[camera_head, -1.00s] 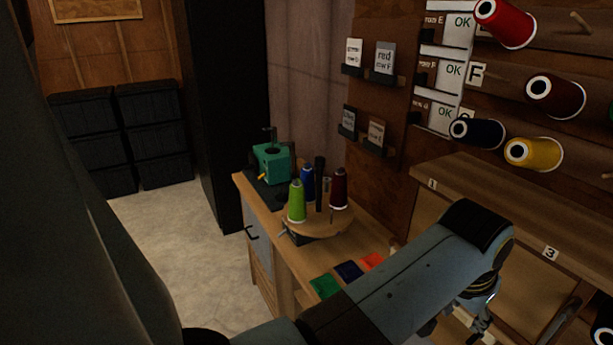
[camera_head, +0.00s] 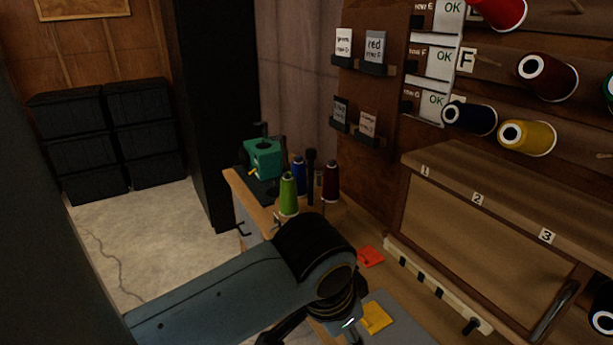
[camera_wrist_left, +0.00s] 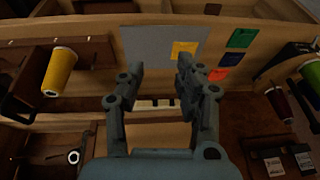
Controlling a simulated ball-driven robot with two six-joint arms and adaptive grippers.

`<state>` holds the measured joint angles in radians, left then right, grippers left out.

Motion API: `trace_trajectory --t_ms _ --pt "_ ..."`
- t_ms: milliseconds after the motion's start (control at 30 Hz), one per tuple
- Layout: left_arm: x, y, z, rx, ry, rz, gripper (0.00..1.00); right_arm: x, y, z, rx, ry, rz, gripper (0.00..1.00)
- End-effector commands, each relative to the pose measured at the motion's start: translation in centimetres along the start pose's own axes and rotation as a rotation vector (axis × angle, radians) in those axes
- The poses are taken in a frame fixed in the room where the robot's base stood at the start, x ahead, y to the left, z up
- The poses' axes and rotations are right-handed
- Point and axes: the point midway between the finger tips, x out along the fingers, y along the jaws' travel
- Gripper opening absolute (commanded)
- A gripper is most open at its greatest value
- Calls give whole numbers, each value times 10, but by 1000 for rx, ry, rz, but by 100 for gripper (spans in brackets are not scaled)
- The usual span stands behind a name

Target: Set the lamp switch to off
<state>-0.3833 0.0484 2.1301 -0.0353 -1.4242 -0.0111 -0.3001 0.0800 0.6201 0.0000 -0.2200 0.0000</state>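No part is clearly recognisable as the lamp switch. A pale strip with several dark marks (camera_head: 435,288) runs along the back of the bench below the numbered panel, with a black knob-like piece near its right end. I cannot tell whether that piece is the switch. The strip also shows between my fingers in the left wrist view (camera_wrist_left: 160,103). My left gripper (camera_wrist_left: 158,72) is open and empty, its fingers apart over the bench. In the head view it is partly hidden by my wrist at the bottom. My right gripper is not in view.
A grey mat (camera_head: 388,322) with a yellow patch (camera_head: 377,318) lies on the bench, an orange patch (camera_head: 370,257) beside it. Thread cones (camera_head: 288,193) and a green device (camera_head: 262,158) stand at the far end. Spools (camera_head: 527,138) project from the wall.

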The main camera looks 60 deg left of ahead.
Motion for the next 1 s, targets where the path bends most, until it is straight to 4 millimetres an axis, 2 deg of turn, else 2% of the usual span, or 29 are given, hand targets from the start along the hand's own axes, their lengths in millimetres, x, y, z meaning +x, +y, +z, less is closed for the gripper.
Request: trace_trajectory --t_ms 33,100,500,800,1000 --pt "11 -1 13 6 -10 -2 35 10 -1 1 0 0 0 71" --pt "18 -3 26 13 -17 -4 35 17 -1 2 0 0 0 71" --pt "91 -4 76 27 -49 -3 35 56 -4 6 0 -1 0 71" --pt "137 -3 100 28 -64 -3 35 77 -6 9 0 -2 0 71" --pt "148 -3 106 28 -67 -3 35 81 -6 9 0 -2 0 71"
